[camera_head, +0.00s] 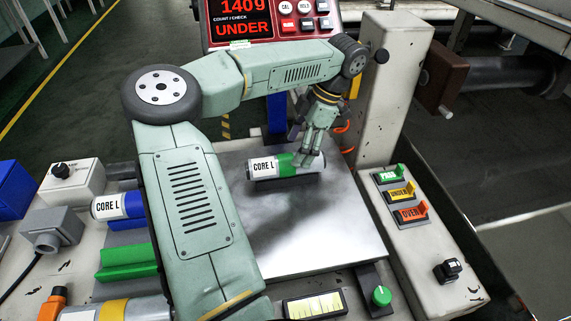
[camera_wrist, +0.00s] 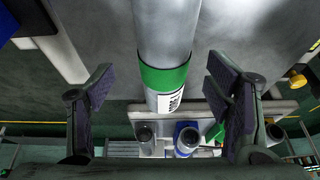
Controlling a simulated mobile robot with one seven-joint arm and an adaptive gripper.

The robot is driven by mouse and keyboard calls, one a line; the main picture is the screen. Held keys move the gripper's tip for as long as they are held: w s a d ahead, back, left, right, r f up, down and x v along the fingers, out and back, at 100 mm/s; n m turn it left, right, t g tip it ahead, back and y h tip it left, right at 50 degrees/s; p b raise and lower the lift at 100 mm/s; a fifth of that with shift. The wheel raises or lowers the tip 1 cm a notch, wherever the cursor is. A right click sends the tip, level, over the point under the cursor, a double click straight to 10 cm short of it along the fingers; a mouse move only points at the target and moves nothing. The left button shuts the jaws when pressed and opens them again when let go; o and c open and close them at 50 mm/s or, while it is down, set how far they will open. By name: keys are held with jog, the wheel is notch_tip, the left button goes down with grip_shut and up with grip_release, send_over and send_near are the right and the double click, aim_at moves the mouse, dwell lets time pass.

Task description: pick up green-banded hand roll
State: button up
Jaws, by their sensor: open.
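The green-banded hand roll (camera_head: 272,165), a grey-white cylinder labelled CORE L, lies on its side on the metal scale plate (camera_head: 330,240) in the head view. My gripper (camera_head: 312,150) is over its right part, by the green band, and hides some of it. In the wrist view the roll (camera_wrist: 166,30) runs from the top edge to the middle, its green band and label towards me. The open fingers of my gripper (camera_wrist: 160,88) stand on either side of the band, with a gap on each side.
A blue-banded roll (camera_head: 119,206) and a yellow-banded roll (camera_head: 115,311) lie at the left, with an empty green cradle (camera_head: 128,257) between them. The red display (camera_head: 262,22) reads 1409 and UNDER. A post (camera_head: 388,90) and switch panel (camera_head: 405,205) stand right of the plate.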

aim_at(291, 156)
jog(key=x, duration=0.4)
jog(key=shift+s+a+f, duration=0.15)
jog(key=shift+s+a, duration=0.15)
jog(key=shift+s, duration=0.05)
jog(key=shift+c, duration=0.4)
jog(key=c, duration=1.4)
